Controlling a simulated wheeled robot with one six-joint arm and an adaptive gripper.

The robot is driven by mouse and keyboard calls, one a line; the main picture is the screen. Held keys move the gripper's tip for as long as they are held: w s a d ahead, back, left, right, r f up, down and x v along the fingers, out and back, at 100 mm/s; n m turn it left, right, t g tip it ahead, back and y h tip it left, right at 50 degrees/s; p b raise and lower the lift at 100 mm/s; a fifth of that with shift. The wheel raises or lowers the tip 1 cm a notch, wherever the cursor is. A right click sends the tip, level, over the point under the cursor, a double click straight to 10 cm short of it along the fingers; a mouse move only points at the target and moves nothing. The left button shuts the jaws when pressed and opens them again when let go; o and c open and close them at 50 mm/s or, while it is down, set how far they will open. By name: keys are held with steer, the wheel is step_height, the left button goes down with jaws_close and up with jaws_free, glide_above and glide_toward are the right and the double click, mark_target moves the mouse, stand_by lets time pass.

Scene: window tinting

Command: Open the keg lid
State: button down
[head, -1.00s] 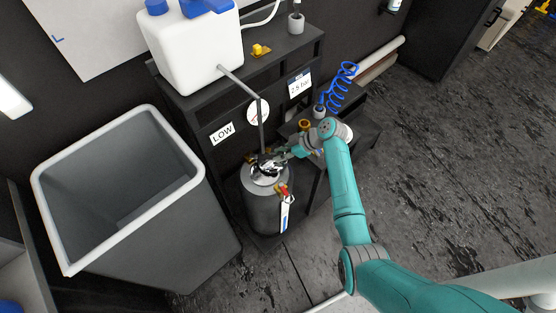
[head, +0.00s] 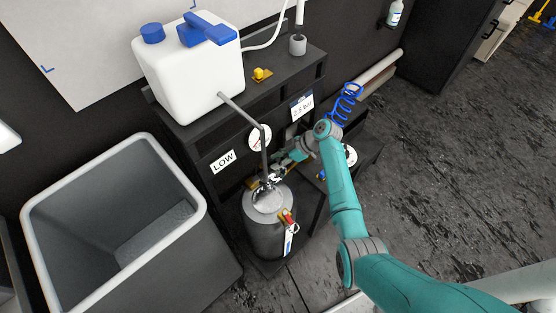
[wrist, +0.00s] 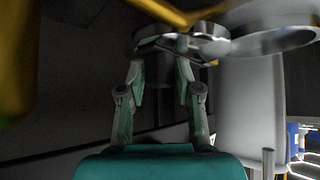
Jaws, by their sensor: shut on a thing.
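The keg (head: 262,238) is a dark grey cylinder with a paler top, standing on the floor in front of the black bench. A bright silver metal lid part (head: 270,196) shows on its top. My gripper (head: 277,178) reaches in from the right, at the back edge of the keg top. In the wrist view my gripper (wrist: 162,62) has its fingers closed on a silver metal piece (wrist: 172,42), which seems to belong to the lid. A larger shiny ring (wrist: 275,40) is blurred beside it. I cannot tell how far the lid is raised.
A metal pipe (head: 245,110) comes down close to the keg top. A large grey bin (head: 55,262) stands to the left. A white tank (head: 190,85) and a yellow knob (head: 262,73) are on the bench (head: 205,137). A red-handled valve (head: 287,216) is on the keg. Open floor lies right.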

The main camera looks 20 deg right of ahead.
steer(key=shift+w+r, duration=0.15)
steer(key=shift+w, duration=0.15)
steer(key=c, duration=1)
jaws_free()
steer(key=shift+o, duration=0.2)
steer(key=v, duration=1.2)
